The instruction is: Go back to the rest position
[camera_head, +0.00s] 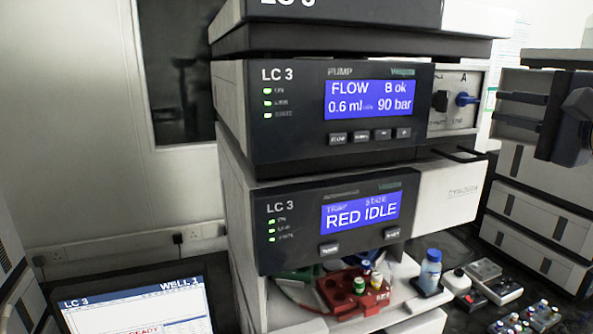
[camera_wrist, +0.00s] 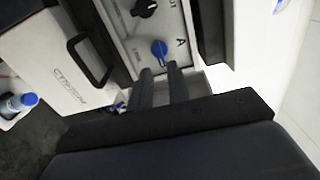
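My gripper (camera_head: 498,107) is at the right of the head view, its two dark fingers pointing left with a gap between them. It is open, and nothing shows held in it. In the wrist view, my gripper (camera_wrist: 160,70) points at the blue knob (camera_wrist: 159,48) below the letter A. The knob lies just beyond the fingertips; whether they touch it I cannot tell. In the head view, the blue knob (camera_head: 467,99) is left of the fingertips, on the valve panel of the LC 3 pump (camera_head: 290,140).
A black knob (camera_head: 439,101) is beside the blue one. A black handle (camera_wrist: 88,62) juts from the white module below. A blue-capped bottle (camera_head: 430,270) and a red vial rack (camera_head: 345,303) stand lower down. Another instrument stack (camera_head: 540,215) is at the right.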

